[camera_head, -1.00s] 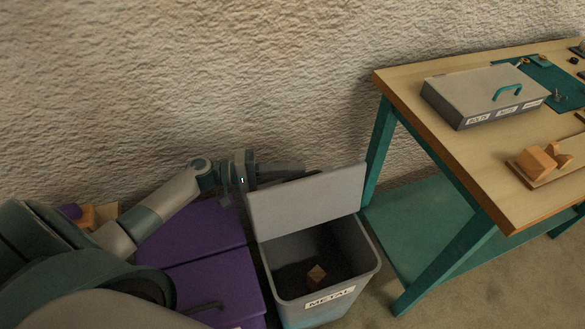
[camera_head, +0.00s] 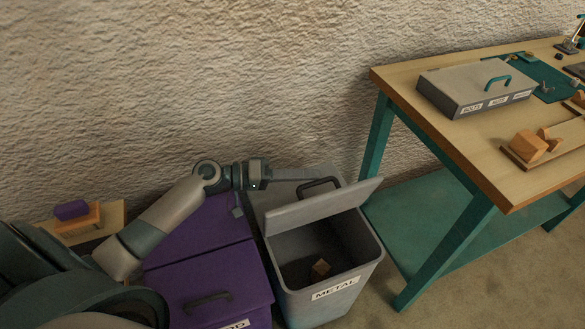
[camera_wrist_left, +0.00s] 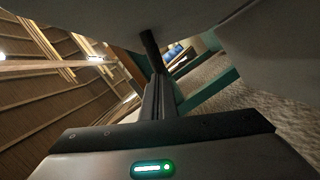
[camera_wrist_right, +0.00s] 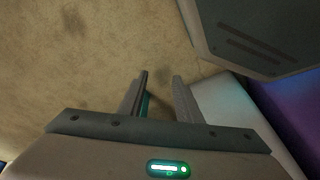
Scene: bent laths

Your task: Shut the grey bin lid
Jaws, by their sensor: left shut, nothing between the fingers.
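The grey bin (camera_head: 315,300) with a METAL label stands on the floor by the wall.
A purple bin (camera_head: 205,265) with its lid down stands directly left. A workbench (camera_head: 450,140) with teal legs stands at the right, bearing a grey case (camera_head: 475,85) and wooden pieces (camera_head: 535,147). The rough wall (camera_head: 200,80) is close behind.

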